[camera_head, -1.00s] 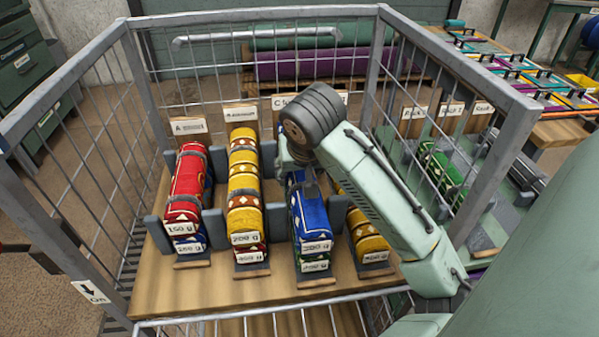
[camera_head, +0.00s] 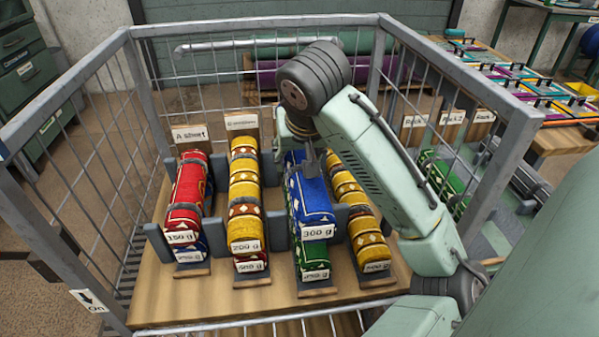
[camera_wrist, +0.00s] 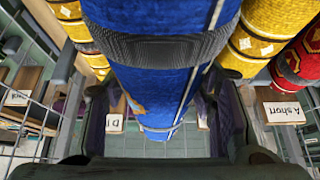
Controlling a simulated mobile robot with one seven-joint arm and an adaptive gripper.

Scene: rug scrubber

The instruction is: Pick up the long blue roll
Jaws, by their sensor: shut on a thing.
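The long blue roll (camera_head: 312,205) has white trim, a grey band and a front label reading 300 g. It is above a green roll (camera_head: 315,258) in the third slot of the rack, its front end raised clear of the green one. My gripper (camera_head: 309,162) is shut on the blue roll from above, near its middle or far part. In the wrist view the blue roll (camera_wrist: 160,85) runs between my two dark fingers. The exact finger contact and the roll's far end are hidden in the head view by my arm.
Red (camera_head: 188,195), yellow (camera_head: 244,200) and another yellow roll (camera_head: 362,215) lie in neighbouring slots, split by grey dividers (camera_head: 158,240). A wire cage (camera_head: 330,20) with tall posts surrounds the wooden shelf (camera_head: 220,300). My arm reaches over its right side.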

